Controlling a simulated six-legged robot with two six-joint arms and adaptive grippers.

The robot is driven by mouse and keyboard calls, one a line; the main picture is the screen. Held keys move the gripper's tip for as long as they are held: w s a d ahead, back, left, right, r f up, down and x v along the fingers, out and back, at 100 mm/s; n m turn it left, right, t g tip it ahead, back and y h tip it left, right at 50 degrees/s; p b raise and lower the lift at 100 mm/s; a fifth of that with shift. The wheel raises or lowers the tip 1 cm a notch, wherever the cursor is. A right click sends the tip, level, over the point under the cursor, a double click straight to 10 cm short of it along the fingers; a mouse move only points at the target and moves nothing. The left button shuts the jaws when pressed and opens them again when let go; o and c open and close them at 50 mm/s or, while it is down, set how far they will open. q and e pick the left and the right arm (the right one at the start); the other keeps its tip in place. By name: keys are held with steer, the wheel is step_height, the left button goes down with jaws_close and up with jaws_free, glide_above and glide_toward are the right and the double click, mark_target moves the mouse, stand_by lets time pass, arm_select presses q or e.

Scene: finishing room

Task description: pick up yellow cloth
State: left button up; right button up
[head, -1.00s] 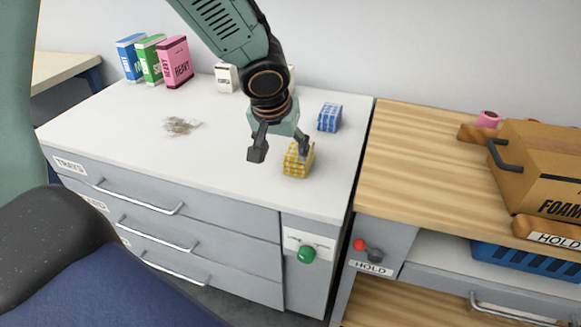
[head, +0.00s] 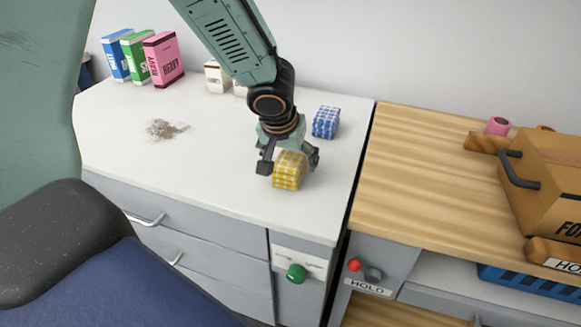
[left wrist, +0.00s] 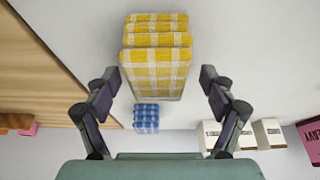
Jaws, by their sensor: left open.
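The yellow cloth (head: 289,172) is a folded yellow-and-white checked stack on the white cabinet top, near its front right. My left gripper (head: 290,165) is open just behind and over it, with one finger at each side in the head view. In the left wrist view the yellow cloth (left wrist: 156,60) lies ahead between the two spread fingers of my left gripper (left wrist: 158,80), with a gap on both sides. I cannot tell whether any finger touches it. My right gripper is not in view.
A blue checked cloth (head: 326,122) lies behind and right. Dust (head: 165,129) is spread at the left. Blue, green and pink boxes (head: 163,59) and a white box (head: 216,76) stand at the back. A wooden bench (head: 430,180) with a foam box (head: 545,180) adjoins on the right.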

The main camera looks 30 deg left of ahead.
arm_select(q)
steer(key=shift+d+r, duration=0.15)
steer(key=shift+d, duration=0.2)
steer(key=shift+a+f, duration=0.3)
steer(key=shift+a, duration=0.15)
steer(key=shift+d+r, duration=0.1)
steer(key=shift+d, duration=0.3)
steer(key=shift+a+f+b, duration=0.2)
steer(key=shift+a+b, duration=0.1)
steer(key=shift+b, duration=0.15)
steer(key=shift+d, duration=0.2)
steer(key=shift+a, duration=0.15)
steer(key=shift+c, duration=1.3)
steer(key=c, duration=1)
